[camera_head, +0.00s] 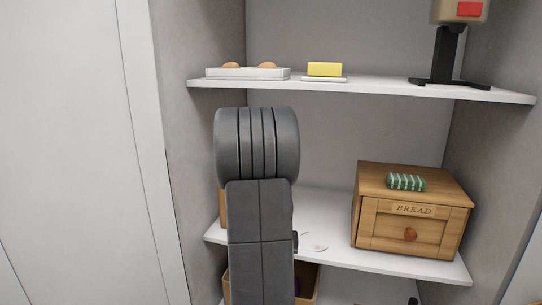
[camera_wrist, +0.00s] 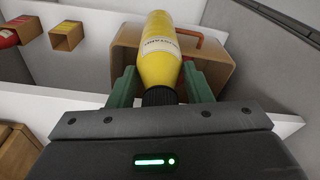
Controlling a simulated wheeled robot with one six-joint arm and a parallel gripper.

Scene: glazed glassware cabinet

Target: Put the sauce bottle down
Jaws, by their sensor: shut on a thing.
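The sauce bottle (camera_wrist: 163,55) is yellow with a pale printed label and a black cap (camera_wrist: 160,96). In the wrist view it lies between the two green fingers of my gripper (camera_wrist: 158,75), which is shut on it near the cap end. The cap points towards the wrist camera. Behind and around the bottle in the picture is an open tan wooden box (camera_wrist: 220,72); I cannot tell whether the bottle touches it. In the head view my arm hides the gripper and the bottle.
A wooden bread box (camera_head: 375,238) with a green striped item (camera_head: 405,182) on top stands on the middle shelf (camera_head: 335,258). The upper shelf (camera_head: 385,88) holds an egg tray (camera_head: 248,73), butter (camera_head: 325,69) and a black stand (camera_head: 447,58). A tan crate (camera_head: 307,284) sits below.

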